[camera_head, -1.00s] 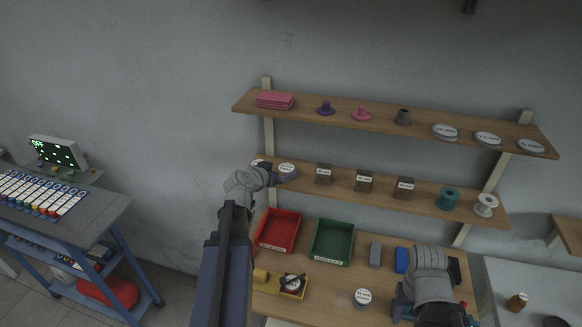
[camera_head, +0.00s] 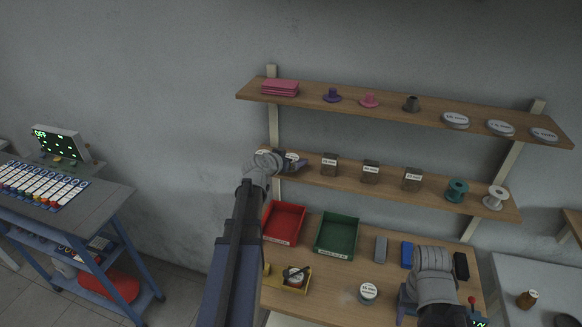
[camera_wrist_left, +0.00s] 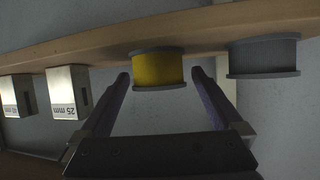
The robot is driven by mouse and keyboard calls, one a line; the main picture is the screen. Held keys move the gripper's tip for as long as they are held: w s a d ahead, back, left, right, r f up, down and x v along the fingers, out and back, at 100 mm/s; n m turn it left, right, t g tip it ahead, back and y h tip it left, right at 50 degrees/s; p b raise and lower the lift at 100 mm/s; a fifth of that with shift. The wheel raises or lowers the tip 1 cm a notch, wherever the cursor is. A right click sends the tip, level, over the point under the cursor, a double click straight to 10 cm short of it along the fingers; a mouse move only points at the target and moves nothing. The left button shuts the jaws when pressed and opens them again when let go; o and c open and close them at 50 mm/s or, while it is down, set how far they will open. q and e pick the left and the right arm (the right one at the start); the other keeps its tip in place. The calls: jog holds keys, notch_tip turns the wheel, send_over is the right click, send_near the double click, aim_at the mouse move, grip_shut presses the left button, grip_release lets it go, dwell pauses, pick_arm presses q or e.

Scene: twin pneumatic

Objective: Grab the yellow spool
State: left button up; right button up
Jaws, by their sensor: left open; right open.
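The yellow spool (camera_wrist_left: 159,69) shows in the left wrist view, standing against the wooden shelf. My left gripper (camera_wrist_left: 161,77) is open, with one fingertip on each side of the spool and small gaps visible. How far the fingers reach along it is hard to tell. In the head view my left gripper (camera_head: 293,162) is at the left end of the middle shelf (camera_head: 420,198) and hides the spool's yellow side; a white labelled round top shows there. My right gripper (camera_head: 407,298) is low over the workbench, partly hidden by its own wrist.
A grey spool (camera_wrist_left: 264,56) stands on one side of the yellow one, a 25 mm block (camera_wrist_left: 68,92) on the other. Teal (camera_head: 457,190) and white (camera_head: 495,197) spools stand farther right. The upper shelf (camera_head: 330,108) runs above. Red (camera_head: 284,222) and green (camera_head: 336,236) bins sit below.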

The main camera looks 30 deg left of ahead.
pick_arm(q)
jog(key=shift+r, duration=0.1)
jog(key=shift+c, duration=0.5)
jog(key=c, duration=1.3)
